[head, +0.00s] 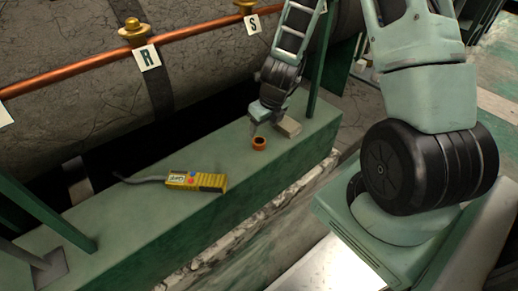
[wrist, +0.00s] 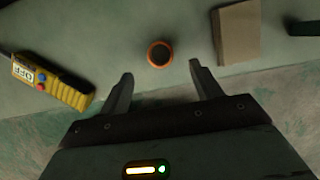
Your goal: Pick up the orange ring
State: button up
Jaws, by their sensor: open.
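The orange ring (head: 259,143) sits on the green ledge (head: 170,235) in the head view, just below and beside my gripper (head: 257,130). In the wrist view the orange ring (wrist: 159,54) shows from above with a dark centre. It lies beyond the fingertips, centred roughly between them. My gripper (wrist: 160,72) is open, and nothing is between its fingers. In the head view the fingertips are small and partly hard to make out.
A yellow handheld device (head: 196,181) with a cable lies left of the ring; it also shows in the wrist view (wrist: 50,82). A tan block (head: 288,127) is close on the right. A green post (head: 322,60) rises behind. A copper pipe (head: 190,35) carries tags R and S.

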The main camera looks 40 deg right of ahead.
aim_at(260, 139)
jog(key=b+x, duration=0.3)
jog(key=x, duration=0.4)
jog(key=shift+s+f, duration=0.1)
jog(key=shift+f, duration=0.2)
jog(key=shift+r, duration=0.1)
jog(key=c, duration=0.8)
